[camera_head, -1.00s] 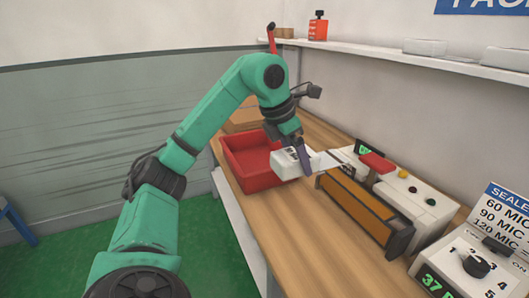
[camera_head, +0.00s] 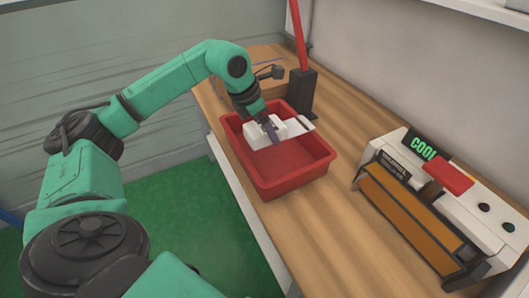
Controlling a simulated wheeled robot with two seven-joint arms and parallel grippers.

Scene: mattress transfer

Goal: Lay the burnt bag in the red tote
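The red tote (camera_head: 291,184) stands on the wooden bench, open at the top. A white bag (camera_head: 257,137) with a blocky body and a flat flap on its right is over the far half of the tote, within its outline. I cannot make out burn marks on it. My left gripper (camera_head: 272,133) reaches in from the left with its dark fingers pointing down, shut on the bag. I cannot tell whether the bag touches the tote's floor. My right gripper is not in view.
A dark post with a red rod (camera_head: 302,94) stands just behind the tote. The sealer (camera_head: 420,205), with an orange-brown front and a "COOL" display, sits to the right. Bare bench (camera_head: 320,235) lies between them. A cardboard box (camera_head: 234,95) is at the back left.

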